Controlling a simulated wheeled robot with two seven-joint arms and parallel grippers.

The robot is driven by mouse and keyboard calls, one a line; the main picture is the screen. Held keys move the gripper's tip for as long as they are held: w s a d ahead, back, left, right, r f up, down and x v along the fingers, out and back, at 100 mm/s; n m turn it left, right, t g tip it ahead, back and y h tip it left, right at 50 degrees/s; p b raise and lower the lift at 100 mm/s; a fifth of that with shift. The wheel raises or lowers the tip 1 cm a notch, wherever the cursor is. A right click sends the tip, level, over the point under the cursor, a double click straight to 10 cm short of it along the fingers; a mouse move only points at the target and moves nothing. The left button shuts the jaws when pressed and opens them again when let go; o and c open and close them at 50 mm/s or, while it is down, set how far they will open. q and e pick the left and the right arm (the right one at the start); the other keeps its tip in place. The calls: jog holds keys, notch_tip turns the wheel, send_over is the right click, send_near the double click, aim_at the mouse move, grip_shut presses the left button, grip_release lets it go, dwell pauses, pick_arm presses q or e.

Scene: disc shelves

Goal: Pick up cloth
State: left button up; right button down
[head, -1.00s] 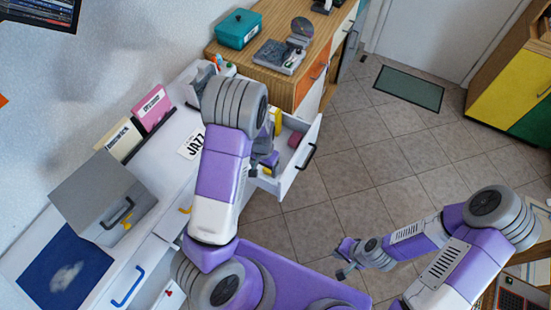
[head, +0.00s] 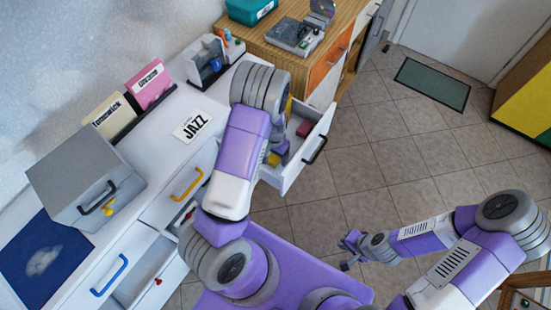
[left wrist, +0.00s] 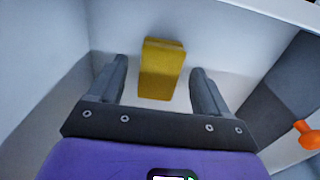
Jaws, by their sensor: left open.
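In the left wrist view a yellow block-shaped thing (left wrist: 161,68), perhaps the folded cloth, stands against a pale wall inside a white compartment. I cannot tell its material. My left gripper (left wrist: 160,66) is open, with one dark finger on each side of it in the picture and gaps between. Yellow (head: 274,159) and pink (head: 304,128) things lie in an open white drawer (head: 309,158). My right gripper (head: 348,253) is open and empty above the floor.
A grey box (head: 85,180) and a JAZZ card (head: 192,126) are on the white counter. A wooden cabinet (head: 270,48) carries a grey device (head: 295,35). An orange knob-like thing (left wrist: 308,134) is at the wrist view's right.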

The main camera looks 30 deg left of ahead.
aim_at(275, 156)
pick_arm(q)
jog(key=shift+f, duration=0.45)
jog(key=c, duration=1.1)
jog(key=shift+r, duration=0.15)
jog(key=shift+c, duration=0.2)
notch_tip(275, 156, up, 10)
jog(key=p, duration=0.3)
